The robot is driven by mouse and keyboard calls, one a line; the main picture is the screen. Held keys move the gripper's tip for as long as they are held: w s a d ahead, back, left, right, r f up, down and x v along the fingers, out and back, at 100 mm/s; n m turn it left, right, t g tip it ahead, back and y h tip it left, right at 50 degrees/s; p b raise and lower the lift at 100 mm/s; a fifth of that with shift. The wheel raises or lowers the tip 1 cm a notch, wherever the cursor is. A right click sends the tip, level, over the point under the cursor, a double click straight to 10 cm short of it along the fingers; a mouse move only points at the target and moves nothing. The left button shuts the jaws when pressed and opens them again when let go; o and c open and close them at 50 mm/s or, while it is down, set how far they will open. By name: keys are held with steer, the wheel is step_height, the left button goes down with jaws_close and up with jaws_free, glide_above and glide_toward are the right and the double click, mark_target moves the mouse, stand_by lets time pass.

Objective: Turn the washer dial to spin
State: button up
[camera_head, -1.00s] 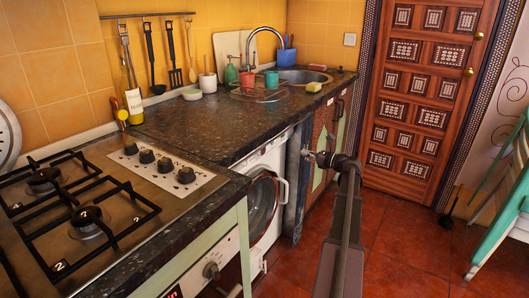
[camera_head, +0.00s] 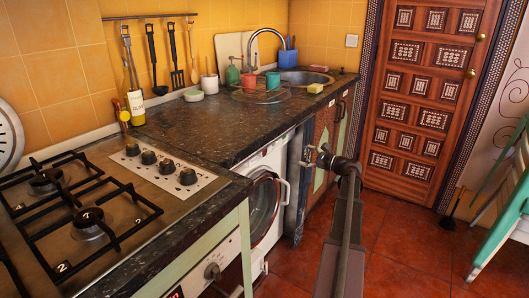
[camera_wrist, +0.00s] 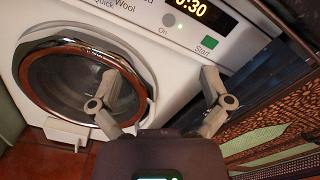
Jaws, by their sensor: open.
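The white washer (camera_head: 272,165) stands under the dark counter, its round door facing right. In the wrist view, the washer front (camera_wrist: 185,50) is close, with a lit display (camera_wrist: 188,8) reading about 0:30 and a Start button (camera_wrist: 208,42). The labels "Quick" and "Wool" (camera_wrist: 113,4) show at the top edge. The dial itself is not visible; the counter hides the washer's upper panel in the head view. My gripper (camera_wrist: 163,102) is open and empty, fingers apart in front of the washer. In the head view, my gripper (camera_head: 316,157) is right of the washer.
The washer's round door (camera_wrist: 82,85) is left of centre in the wrist view. The counter edge (camera_head: 262,146) overhangs the washer. An oven and gas hob (camera_head: 95,215) stand at the near left. A green chair (camera_head: 502,225) stands at the right; red floor between is open.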

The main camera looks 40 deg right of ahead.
steer(key=a+n, duration=0.2)
steer(key=n, duration=0.5)
steer(key=n+y+p, duration=0.1)
steer(key=n+p, duration=0.1)
steer(key=n, duration=1.9)
glide_toward(265, 151)
steer(key=v, duration=0.3)
steer(key=shift+s+d+r, duration=0.1)
steer(key=shift+s, duration=0.15)
steer(key=shift+w, duration=0.1)
steer(key=shift+x, duration=6.8)
steer(key=c, duration=1.2)
